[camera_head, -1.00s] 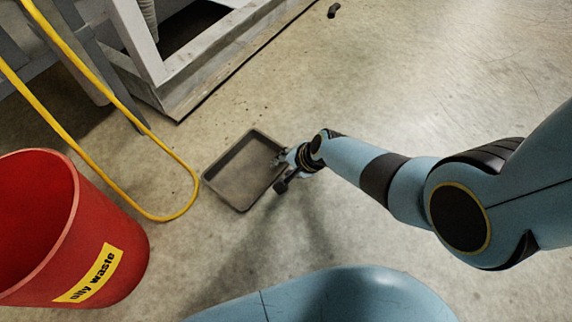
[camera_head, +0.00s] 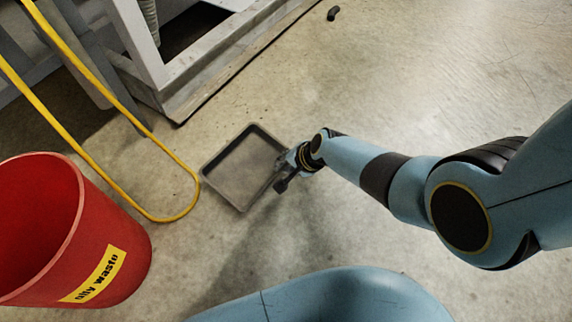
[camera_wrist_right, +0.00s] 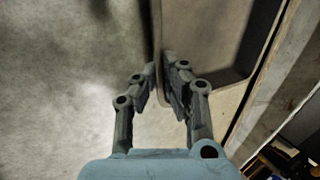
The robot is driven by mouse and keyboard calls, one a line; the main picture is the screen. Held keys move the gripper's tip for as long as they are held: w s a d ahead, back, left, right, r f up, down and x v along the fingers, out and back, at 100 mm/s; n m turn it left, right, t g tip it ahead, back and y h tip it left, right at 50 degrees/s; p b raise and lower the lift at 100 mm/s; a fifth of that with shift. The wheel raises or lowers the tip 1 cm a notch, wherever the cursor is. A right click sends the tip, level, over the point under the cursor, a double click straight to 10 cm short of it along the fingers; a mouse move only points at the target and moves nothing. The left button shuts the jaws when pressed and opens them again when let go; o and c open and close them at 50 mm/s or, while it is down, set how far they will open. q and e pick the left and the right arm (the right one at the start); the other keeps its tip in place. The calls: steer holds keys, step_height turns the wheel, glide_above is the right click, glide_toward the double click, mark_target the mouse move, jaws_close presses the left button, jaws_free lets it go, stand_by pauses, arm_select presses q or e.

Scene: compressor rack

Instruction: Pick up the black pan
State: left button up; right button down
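The black pan (camera_head: 236,172) is a shallow, dark grey rectangular tray with raised walls, empty, left of my right gripper in the head view. My right gripper (camera_head: 279,174) is at the pan's right wall. In the right wrist view, the fingers (camera_wrist_right: 161,73) are close together with the wall of the pan (camera_wrist_right: 205,45) between them, one finger inside and one outside. The gripper looks shut on this wall. The pan seems slightly raised off the floor, but the height is hard to tell. My left gripper is not in view.
A red bin (camera_head: 115,235) labelled oily waste stands at the lower left. A yellow hose (camera_head: 160,216) loops on the floor between bin and pan. A grey metal frame (camera_head: 205,75) stands behind the pan. A small dark object (camera_head: 333,13) lies far back. The right-hand floor is clear.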

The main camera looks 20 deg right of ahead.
steer(key=shift+s+d+r, duration=0.1)
steer(key=shift+s+d, duration=0.25)
steer(key=shift+s, duration=0.15)
steer(key=s+d, duration=0.1)
steer(key=s, duration=0.1)
steer(key=s+d+p, duration=0.1)
steer(key=s, duration=0.1)
steer(key=s+d+p, duration=0.1)
steer(key=s+d, duration=0.1)
steer(key=shift+s+r, duration=0.1)
steer(key=shift+r, duration=0.25)
steer(key=s+d, duration=0.1)
steer(key=s, duration=0.1)
steer(key=s+d, duration=0.2)
steer(key=s, duration=0.1)
steer(key=s+d, duration=0.2)
steer(key=s, duration=0.1)
steer(key=shift+s+d+r, duration=0.2)
steer(key=shift+r, duration=0.2)
steer(key=shift+s+d+r, duration=0.15)
steer(key=shift+s+d, duration=0.2)
steer(key=shift+s, duration=0.2)
